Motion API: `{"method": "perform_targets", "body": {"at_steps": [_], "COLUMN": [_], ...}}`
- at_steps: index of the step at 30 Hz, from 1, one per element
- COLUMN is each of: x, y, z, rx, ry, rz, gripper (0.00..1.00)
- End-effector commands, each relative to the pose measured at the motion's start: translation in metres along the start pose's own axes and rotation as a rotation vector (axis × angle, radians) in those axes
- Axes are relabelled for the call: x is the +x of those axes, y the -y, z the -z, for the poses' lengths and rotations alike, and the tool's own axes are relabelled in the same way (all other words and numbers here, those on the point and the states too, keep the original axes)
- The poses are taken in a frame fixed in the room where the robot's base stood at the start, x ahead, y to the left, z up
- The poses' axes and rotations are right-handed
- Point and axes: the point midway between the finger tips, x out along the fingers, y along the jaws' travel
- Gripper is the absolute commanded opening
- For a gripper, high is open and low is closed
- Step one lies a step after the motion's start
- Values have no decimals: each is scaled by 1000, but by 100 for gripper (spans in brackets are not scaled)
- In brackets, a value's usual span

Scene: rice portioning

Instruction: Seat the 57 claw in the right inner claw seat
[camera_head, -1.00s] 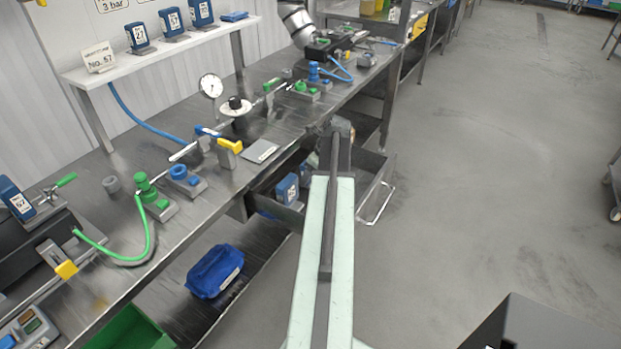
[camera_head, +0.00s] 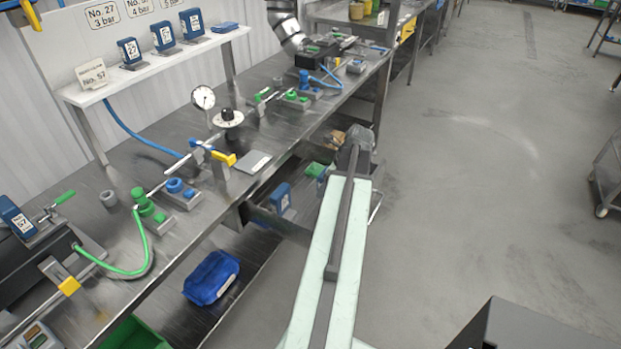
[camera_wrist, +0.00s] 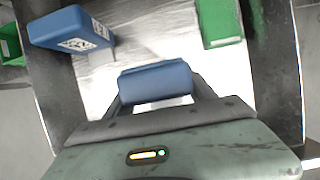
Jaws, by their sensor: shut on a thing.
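In the wrist view, my gripper (camera_wrist: 155,100) is shut on a blue block-like claw (camera_wrist: 155,82); no number shows on its visible face. In the head view, my arm's end (camera_head: 354,150) is over the open drawer (camera_head: 290,232), and the fingers and held claw are hidden there. A blue claw labelled 57 (camera_head: 14,218) stands at the dark fixture (camera_head: 35,262) at the left end of the bench. A second dark fixture (camera_head: 320,55) is at the bench's far end. I cannot tell which seat is the right inner one.
The drawer holds a labelled blue block (camera_wrist: 68,30) and a green block (camera_wrist: 220,22). A blue bin (camera_head: 212,278) sits below the bench.

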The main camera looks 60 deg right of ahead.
Motion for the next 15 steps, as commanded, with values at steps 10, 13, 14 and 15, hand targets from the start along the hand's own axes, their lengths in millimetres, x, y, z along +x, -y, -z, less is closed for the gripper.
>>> {"method": "perform_targets", "body": {"at_steps": [10, 13, 14, 15], "x": [-26, -27, -27, -28], "y": [-7, -7, -6, -6], "z": [48, 50, 50, 50], "rx": [1, 0, 0, 0], "ry": [2, 2, 2, 2], "rz": [0, 0, 0, 0], "gripper": [0, 0, 0, 0]}}
